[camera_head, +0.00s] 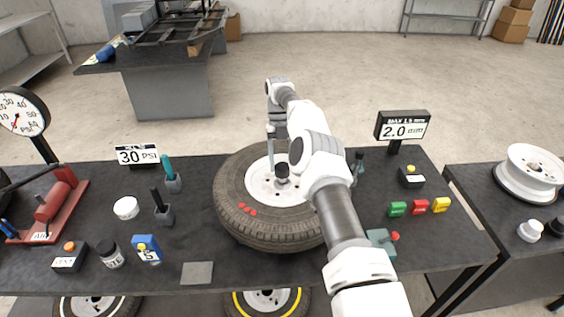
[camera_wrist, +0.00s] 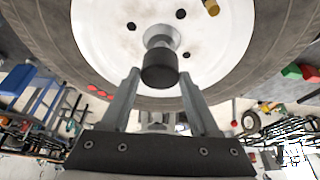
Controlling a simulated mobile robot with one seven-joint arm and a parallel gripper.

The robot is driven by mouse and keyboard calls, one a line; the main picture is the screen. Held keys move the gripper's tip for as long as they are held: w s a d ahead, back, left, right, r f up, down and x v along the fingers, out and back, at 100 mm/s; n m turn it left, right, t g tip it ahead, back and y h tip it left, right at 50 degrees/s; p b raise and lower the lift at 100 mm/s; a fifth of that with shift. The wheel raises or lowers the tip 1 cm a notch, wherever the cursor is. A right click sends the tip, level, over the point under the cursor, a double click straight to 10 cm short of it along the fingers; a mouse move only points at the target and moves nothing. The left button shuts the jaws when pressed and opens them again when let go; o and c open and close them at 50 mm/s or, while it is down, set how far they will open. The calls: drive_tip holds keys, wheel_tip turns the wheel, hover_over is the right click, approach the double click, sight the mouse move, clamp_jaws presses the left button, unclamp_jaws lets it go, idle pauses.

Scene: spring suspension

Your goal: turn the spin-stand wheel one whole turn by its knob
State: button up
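The wheel (camera_head: 234,184), a black tire on a white rim, lies flat on the dark table, with red dots on its near sidewall. A small brass piece (camera_wrist: 211,7) sits off-centre on the rim.
A 30 PSI sign (camera_head: 137,155), tools in holders and a blue box (camera_head: 147,249) stand left of the wheel. A 2.0 display (camera_head: 403,126) and coloured blocks (camera_head: 420,207) are at right. My arm covers the wheel's right side.

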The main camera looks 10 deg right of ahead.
drive_tip(key=o, duration=0.3)
drive_tip(key=shift+o, duration=0.2)
drive_tip(key=r, duration=0.4)
drive_tip(key=shift+d+b, duration=0.2)
drive_tip(key=shift+b, duration=0.1)
drive_tip(key=shift+s+d+r+b, duration=0.4)
drive_tip(key=shift+d+b, duration=0.15)
drive_tip(key=shift+b, duration=0.2)
drive_tip(key=s+d+r+b, duration=0.1)
drive_tip(key=s+d+r, duration=0.4)
drive_tip(key=d, duration=0.3)
drive_tip(key=shift+s+d+r+b, duration=0.2)
drive_tip(key=shift+r+b, duration=0.15)
drive_tip(key=shift+r, duration=0.25)
